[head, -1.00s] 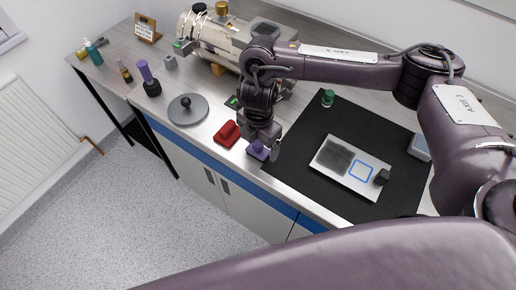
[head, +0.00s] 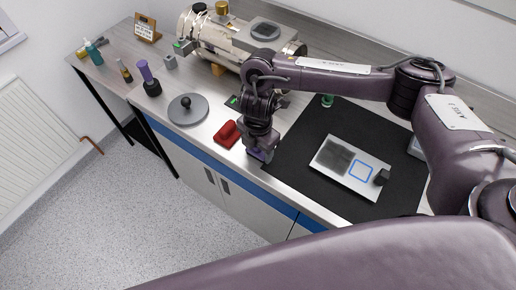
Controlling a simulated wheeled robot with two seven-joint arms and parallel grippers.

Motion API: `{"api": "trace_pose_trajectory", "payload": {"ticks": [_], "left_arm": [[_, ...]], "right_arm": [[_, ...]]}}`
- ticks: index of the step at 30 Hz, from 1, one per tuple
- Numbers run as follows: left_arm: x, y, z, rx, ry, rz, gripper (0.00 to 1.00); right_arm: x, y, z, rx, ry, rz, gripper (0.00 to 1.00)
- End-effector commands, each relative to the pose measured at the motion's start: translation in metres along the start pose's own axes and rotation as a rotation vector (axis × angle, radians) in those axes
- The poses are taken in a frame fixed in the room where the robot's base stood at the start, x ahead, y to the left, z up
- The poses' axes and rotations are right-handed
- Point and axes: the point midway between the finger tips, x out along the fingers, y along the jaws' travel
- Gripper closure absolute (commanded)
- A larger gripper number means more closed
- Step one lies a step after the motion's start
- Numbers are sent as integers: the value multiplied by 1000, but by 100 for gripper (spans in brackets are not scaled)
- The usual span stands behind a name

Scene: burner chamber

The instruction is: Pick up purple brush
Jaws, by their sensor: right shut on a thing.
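My right gripper (head: 262,149) points down at the front edge of the bench, just left of the black mat. It is shut on a small purple thing (head: 256,156), which looks like the purple brush. Only a little of this thing shows below and between the fingers, and I cannot tell whether it still touches the bench. My left gripper is not in view.
A red block (head: 227,134) sits close left of the gripper. A grey round plate with a knob (head: 187,109) and an upright purple-topped item on a black base (head: 147,78) stand farther left. The black mat (head: 292,150) carries a flat silver device (head: 350,166). A metal chamber (head: 240,40) stands behind.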

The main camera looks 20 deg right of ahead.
Motion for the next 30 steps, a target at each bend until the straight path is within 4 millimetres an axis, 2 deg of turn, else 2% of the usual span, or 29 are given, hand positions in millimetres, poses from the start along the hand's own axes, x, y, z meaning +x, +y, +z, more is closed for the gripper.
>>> {"api": "trace_pose_trajectory", "payload": {"ticks": [5, 11, 24, 30], "left_arm": [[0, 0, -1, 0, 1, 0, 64], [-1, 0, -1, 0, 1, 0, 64], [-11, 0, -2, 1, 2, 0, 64], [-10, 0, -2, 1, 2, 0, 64]], "right_arm": [[-2, 0, 0, 0, 0, 1, 64], [-21, 1, 1, -2, -2, 3, 64], [-134, 2, 1, -3, -6, 7, 64], [-173, 1, 1, -1, -4, 4, 64]]}}
